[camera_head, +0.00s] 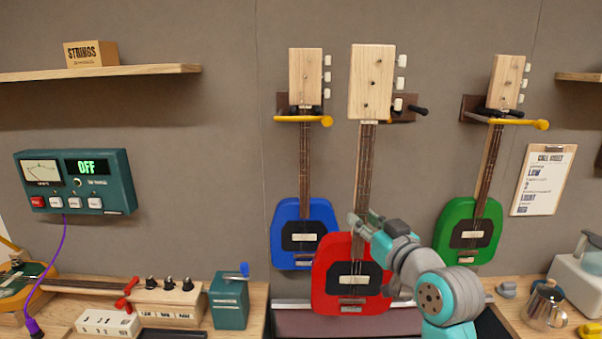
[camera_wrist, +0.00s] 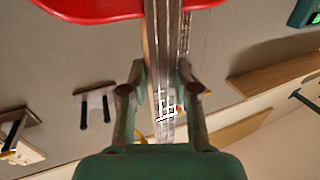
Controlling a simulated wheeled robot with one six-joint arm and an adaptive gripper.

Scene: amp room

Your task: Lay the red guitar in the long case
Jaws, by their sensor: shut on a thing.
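The red guitar (camera_head: 337,279) hangs upright in front of the wall, with a pale wooden headstock and white pegs. My gripper (camera_head: 362,222) is shut on its neck just above the red body. In the wrist view, both fingers of my gripper (camera_wrist: 162,82) flank the neck, and the edge of the red guitar (camera_wrist: 90,8) shows at the top. A dark maroon surface with a pale rim (camera_head: 345,325), apparently the long case, lies below the guitar at the bottom edge. Most of it is cut off or hidden.
A blue guitar (camera_head: 285,225) and a green guitar (camera_head: 462,220) hang left and right on hooks with yellow bars. A middle wall hook (camera_head: 405,107) is partly behind the headstock; its two prongs look empty in the wrist view (camera_wrist: 95,105). A kettle (camera_head: 546,306) stands right, a teal box (camera_head: 229,300) left.

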